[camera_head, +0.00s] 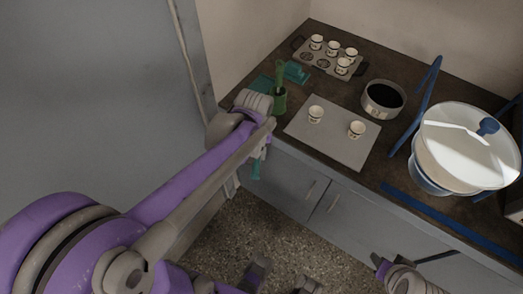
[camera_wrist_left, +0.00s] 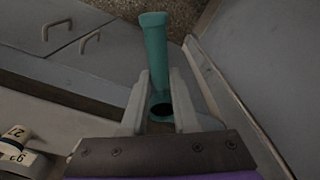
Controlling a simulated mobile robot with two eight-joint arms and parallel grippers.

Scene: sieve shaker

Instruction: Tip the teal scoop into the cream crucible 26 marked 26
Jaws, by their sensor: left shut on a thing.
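My left gripper (camera_wrist_left: 160,95) is shut on the teal scoop (camera_wrist_left: 154,50), whose long body runs between the fingers in the left wrist view. Its dark opening shows near the palm. In the head view the scoop (camera_head: 256,170) hangs below my left gripper (camera_head: 262,150), in front of the counter edge. Two cream crucibles, one on the left (camera_head: 315,114) and one on the right (camera_head: 356,129), stand upright on a grey mat; their numbers are too small to read there. A marked crucible (camera_wrist_left: 22,152) shows at the lower left of the left wrist view. Part of my right arm shows at the bottom right; its fingers are unclear.
A rack (camera_head: 322,62) with several crucibles stands at the back.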

